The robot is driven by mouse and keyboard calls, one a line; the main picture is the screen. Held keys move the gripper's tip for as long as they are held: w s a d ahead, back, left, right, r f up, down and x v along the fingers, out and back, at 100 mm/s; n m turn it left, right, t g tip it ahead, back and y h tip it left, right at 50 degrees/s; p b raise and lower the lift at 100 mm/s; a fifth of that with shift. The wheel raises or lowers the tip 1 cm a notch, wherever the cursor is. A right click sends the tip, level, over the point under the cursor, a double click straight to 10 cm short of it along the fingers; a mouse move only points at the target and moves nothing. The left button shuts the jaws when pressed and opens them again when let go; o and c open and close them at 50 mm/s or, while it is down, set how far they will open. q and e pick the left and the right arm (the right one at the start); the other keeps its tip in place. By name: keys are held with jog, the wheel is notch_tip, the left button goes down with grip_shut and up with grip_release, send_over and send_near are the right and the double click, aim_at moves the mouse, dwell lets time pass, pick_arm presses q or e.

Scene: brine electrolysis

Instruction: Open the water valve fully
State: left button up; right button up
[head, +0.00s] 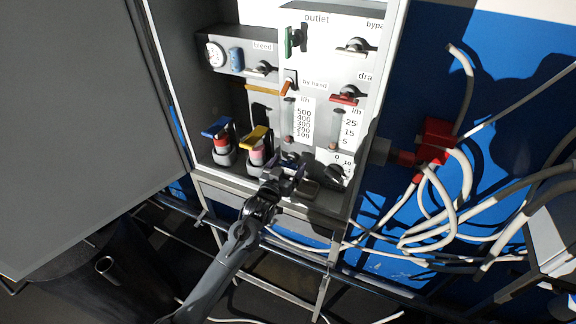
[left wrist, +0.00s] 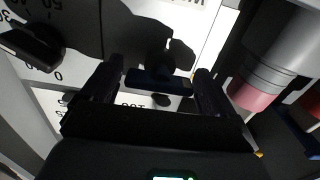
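No label reading "water" is legible in either view. My left gripper (head: 287,174) is at the lower front of the white valve panel (head: 318,115). In the left wrist view, the left gripper (left wrist: 155,90) has its two fingers wide apart. A dark bar-shaped valve handle (left wrist: 158,80) lies crosswise between them, its ends close to the fingers; contact cannot be told. The lettering below the handle is partly hidden by the gripper. In the head view the gripper mostly covers this handle. My right gripper is not in view.
A black dial knob (left wrist: 32,45) is left of the handle; it also shows in the head view (head: 337,172). Blue-topped (head: 216,128) and yellow-topped (head: 257,136) fittings stand left of the gripper. Green (head: 290,42) and red (head: 344,97) handles are above. White hoses (head: 465,190) hang at right.

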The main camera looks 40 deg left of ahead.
pick_arm(q)
jog(key=shift+o, duration=0.6)
jog(key=shift+s, duration=0.1)
jog(key=shift+s+d+f, duration=0.1)
jog(key=shift+s+d, duration=0.05)
jog(key=shift+s, duration=0.2)
jog(key=b+v, duration=0.2)
jog(key=v, duration=0.8)
